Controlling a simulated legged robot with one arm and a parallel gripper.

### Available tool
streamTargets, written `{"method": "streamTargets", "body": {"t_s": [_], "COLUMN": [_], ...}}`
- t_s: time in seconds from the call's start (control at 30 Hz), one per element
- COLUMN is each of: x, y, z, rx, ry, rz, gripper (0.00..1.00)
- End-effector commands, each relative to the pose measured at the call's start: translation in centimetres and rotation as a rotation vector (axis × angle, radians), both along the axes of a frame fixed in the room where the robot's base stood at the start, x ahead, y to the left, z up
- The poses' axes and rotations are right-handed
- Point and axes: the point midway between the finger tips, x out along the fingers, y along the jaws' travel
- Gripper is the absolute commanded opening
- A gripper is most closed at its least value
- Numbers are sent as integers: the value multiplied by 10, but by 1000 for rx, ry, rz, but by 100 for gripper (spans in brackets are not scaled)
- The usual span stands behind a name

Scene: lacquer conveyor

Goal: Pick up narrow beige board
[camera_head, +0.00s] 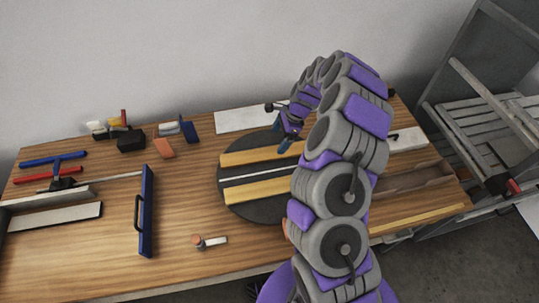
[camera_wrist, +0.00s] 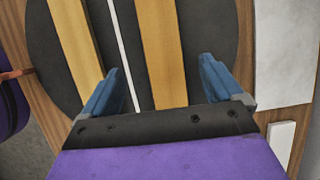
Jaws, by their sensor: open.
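A dark round disc (camera_head: 225,180) on the wooden table bears two beige boards with a thin white strip (camera_head: 265,172) between them. The back beige board (camera_head: 250,157) and the front beige board (camera_head: 260,190) lie parallel. Another narrow beige board (camera_head: 430,219) lies along the table's front right edge, partly hidden by my arm. My gripper (camera_head: 287,141) is open and empty above the right part of the back board. In the wrist view, the back board (camera_wrist: 160,50) runs between the open blue fingers of my gripper (camera_wrist: 162,70); the front board (camera_wrist: 75,35) passes by the left finger.
A white board (camera_head: 245,118) lies at the table's back, by the wall. A brown channel-like piece (camera_head: 415,178) lies right of my arm. A blue handled bar (camera_head: 147,212), a small roller (camera_head: 210,241) and several tools occupy the left. A grey chair-like frame (camera_head: 490,110) stands at the right.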

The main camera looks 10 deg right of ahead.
Motion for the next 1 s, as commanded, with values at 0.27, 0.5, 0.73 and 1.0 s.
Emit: {"method": "streamTargets", "body": {"t_s": [0.27,0.5,0.73,1.0], "x": [-1,2,4,5], "y": [13,13,25,28], "z": [-25,-46,-73,-75], "rx": [-3,3,1,-1], "ry": [3,5,2,2], "rz": [3,2,3,2], "gripper": [94,94,94,92]}}
